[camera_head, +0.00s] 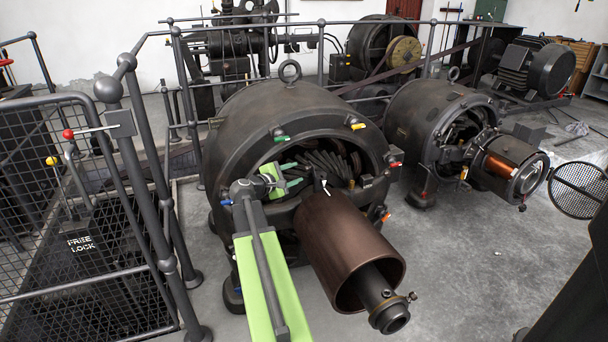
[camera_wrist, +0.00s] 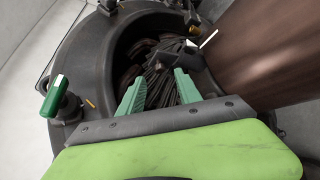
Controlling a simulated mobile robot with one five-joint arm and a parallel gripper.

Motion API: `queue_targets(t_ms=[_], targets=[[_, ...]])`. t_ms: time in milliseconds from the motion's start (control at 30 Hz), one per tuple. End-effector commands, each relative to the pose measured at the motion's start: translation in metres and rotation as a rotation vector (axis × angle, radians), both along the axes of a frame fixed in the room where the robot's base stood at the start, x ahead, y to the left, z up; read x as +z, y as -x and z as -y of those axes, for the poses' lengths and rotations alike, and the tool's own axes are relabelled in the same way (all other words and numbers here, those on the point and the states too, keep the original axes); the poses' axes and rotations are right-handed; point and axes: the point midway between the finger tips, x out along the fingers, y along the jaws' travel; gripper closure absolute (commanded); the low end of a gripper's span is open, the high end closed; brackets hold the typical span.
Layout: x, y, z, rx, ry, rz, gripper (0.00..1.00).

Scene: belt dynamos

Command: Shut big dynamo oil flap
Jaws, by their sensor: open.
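The big dynamo (camera_head: 262,118) is the dark, round machine in the middle of the head view, its front open onto dark windings. A small dark fitting with a white-tipped lever (camera_head: 326,187) sits above the brown drum; the wrist view also shows this white lever (camera_wrist: 208,39). It may be the oil flap, but I cannot tell for certain, nor whether it is open. My gripper (camera_head: 291,174) is open and empty at the dynamo's front opening, left of the lever. In the wrist view, the gripper's green fingers (camera_wrist: 161,73) point towards the windings, apart from the lever.
The brown drum (camera_head: 342,238) juts forward, close to the right of my arm. Coloured handles ring the dynamo, including a green one (camera_wrist: 55,97). A railing (camera_head: 150,170) stands at left. A smaller dynamo (camera_head: 435,115) stands at right, with bare floor (camera_head: 465,265) before it.

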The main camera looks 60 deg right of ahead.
Motion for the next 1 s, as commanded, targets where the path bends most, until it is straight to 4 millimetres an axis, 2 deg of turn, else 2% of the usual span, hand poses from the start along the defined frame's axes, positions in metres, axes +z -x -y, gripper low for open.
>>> queue_targets(t_ms=[33, 100, 233, 400, 633, 933, 1000], targets=[[-0.006, -0.001, 0.014, -0.002, 0.000, 0.001, 0.59], [-0.009, 0.001, 0.028, -0.003, 0.000, 0.000, 0.59], [-0.013, 0.003, 0.046, -0.002, -0.001, 0.001, 0.59], [-0.014, 0.004, 0.056, 0.001, 0.000, 0.001, 0.59], [-0.013, 0.005, 0.056, -0.001, -0.001, 0.001, 0.59], [-0.013, 0.005, 0.056, -0.002, 0.000, 0.001, 0.97], [-0.013, 0.006, 0.056, -0.002, -0.001, 0.001, 1.00]])
